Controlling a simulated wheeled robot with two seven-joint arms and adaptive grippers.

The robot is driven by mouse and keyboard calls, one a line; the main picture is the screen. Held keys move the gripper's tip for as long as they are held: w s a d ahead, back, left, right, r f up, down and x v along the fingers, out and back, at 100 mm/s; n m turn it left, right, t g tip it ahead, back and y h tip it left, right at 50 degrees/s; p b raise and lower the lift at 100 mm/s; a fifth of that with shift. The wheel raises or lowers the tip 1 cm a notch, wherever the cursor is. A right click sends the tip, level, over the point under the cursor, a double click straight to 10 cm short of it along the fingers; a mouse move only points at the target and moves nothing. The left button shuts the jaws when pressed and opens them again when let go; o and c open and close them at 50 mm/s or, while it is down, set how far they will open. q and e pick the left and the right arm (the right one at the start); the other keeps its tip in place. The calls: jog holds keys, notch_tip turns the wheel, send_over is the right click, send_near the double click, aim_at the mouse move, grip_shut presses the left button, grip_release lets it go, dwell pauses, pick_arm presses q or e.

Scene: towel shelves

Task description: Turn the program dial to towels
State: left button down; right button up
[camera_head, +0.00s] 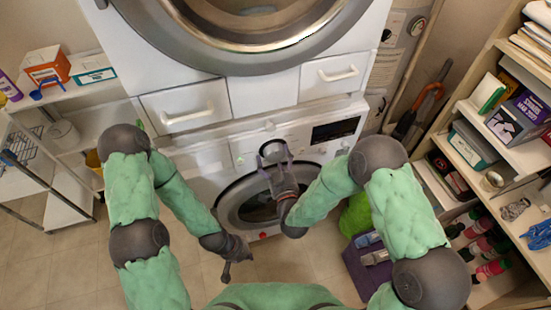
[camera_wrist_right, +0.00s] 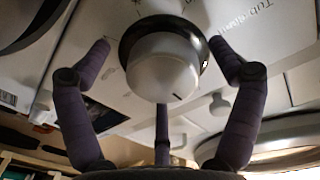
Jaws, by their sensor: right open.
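The program dial (camera_head: 271,149) is a round light knob on the front panel of the lower washing machine (camera_head: 216,158). In the right wrist view the dial (camera_wrist_right: 162,68) has a dark ring around it and a short dark mark low on its face, right of centre. My right gripper (camera_head: 273,160) is at the dial, its fingers spread. In the wrist view two fingers stand left and right of the dial and a third is below, with gaps visible at the sides. My left gripper (camera_head: 229,269) hangs low over the floor, left of the washer door, away from the dial; its fingers are too small to judge.
The round washer door (camera_head: 228,206) is below the panel, and a dark display (camera_head: 335,130) is right of the dial. Drawers (camera_head: 186,106) and another machine (camera_head: 250,65) are above. Loaded shelves (camera_head: 514,158) stand right. A purple crate (camera_head: 362,270) is on the floor.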

jog(key=shift+s+f, duration=0.1)
jog(key=c, duration=1.1)
jog(key=shift+m, duration=0.4)
jog(key=m, duration=0.1)
jog(key=m+b, duration=0.1)
jog(key=m, duration=0.1)
jog(key=shift+s+a+f+m, duration=0.1)
jog(key=shift+s+a+m, duration=0.05)
jog(key=shift+m, duration=0.15)
jog(key=m+b, duration=0.1)
jog(key=m, duration=0.2)
jog(key=shift+g, duration=0.3)
jog(key=m+b, duration=0.1)
jog(key=m, duration=0.1)
jog(key=m+b, duration=0.1)
jog(key=m, duration=0.2)
jog(key=shift+a+g+y+b, duration=0.1)
jog(key=shift+g+y+b, duration=0.2)
jog(key=shift+r+m+b, duration=0.35)
jog(key=shift+m+b, duration=0.2)
jog(key=shift+m, duration=0.75)
